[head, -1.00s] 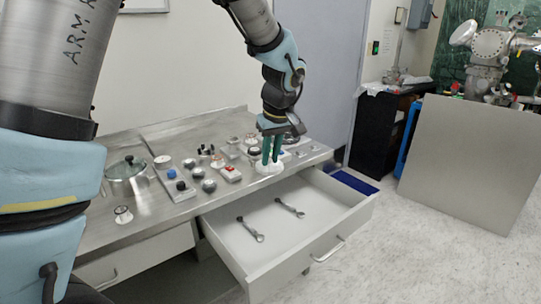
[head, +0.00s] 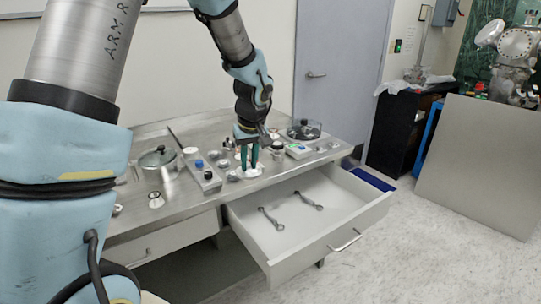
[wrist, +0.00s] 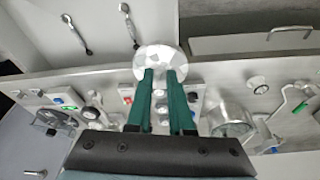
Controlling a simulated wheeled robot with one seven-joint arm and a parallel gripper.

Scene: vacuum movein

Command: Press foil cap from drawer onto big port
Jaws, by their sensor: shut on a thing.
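My gripper (head: 248,162) points down over the front edge of the steel bench, behind the open drawer (head: 345,238). Its two green fingers are shut on the foil cap (head: 247,174), which looks pale and crumpled. The wrist view shows the foil cap (wrist: 155,60) as a round silvery disc at the fingertips (wrist: 160,74). I cannot tell whether the cap touches the bench. The steel vacuum chamber (head: 515,60) stands far off at the right, with round flanges. Which opening is the big port is not clear.
Two wrenches (head: 270,218) lie in the drawer. A lidded pot (head: 158,165), a tray strip (head: 205,172), a glass-lidded dish (head: 303,131) and several small parts crowd the bench. A large grey panel (head: 480,165) stands before the chamber. Floor between is open.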

